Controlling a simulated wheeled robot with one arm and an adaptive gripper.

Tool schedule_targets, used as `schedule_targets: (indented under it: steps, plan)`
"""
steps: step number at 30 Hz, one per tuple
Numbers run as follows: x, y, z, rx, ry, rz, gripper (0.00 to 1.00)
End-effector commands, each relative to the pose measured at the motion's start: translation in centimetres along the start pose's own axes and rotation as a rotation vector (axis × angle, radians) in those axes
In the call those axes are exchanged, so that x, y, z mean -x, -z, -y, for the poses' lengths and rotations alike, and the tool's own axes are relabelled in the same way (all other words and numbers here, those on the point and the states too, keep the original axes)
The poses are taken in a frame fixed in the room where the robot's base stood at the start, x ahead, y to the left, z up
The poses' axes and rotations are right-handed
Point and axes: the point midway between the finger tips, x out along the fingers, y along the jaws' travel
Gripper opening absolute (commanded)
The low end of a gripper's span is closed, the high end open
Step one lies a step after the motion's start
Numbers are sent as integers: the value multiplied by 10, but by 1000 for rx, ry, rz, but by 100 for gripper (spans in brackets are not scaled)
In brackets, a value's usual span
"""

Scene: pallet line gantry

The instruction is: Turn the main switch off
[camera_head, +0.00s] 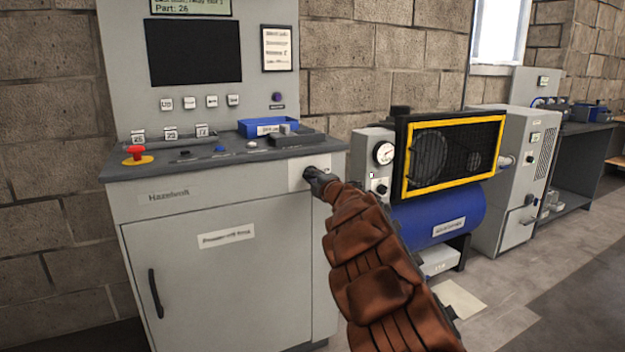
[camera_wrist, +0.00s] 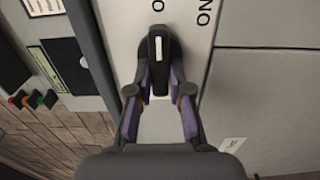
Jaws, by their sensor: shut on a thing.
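The main switch (camera_wrist: 158,58) is a black handle with a white mark on a light plate on the front of the grey control cabinet. In the wrist view the letters "O" and "ON" show on the plate beside it. My gripper (camera_wrist: 160,88) has its two fingers on either side of the handle and is shut on it. In the head view my gripper (camera_head: 314,178) reaches the plate (camera_head: 298,178) at the cabinet's upper right front, and it hides most of the switch.
The console top (camera_head: 205,155) holds a red emergency button (camera_head: 136,155), small buttons and a blue tray (camera_head: 265,127). A blue compressor (camera_head: 440,215) with a yellow-framed guard (camera_head: 455,116) stands close to the right. Open floor lies at the lower right.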

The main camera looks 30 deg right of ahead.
Motion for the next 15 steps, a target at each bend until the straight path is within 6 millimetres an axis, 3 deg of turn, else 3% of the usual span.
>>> schedule_targets:
  steps: [6,7,13,15]
  plan:
    - [0,1,1,3,2,-1,0]
    - [0,1,1,2,2,-2,21]
    - [0,0,1,1,1,-1,42]
    - [0,0,1,1,1,0,44]
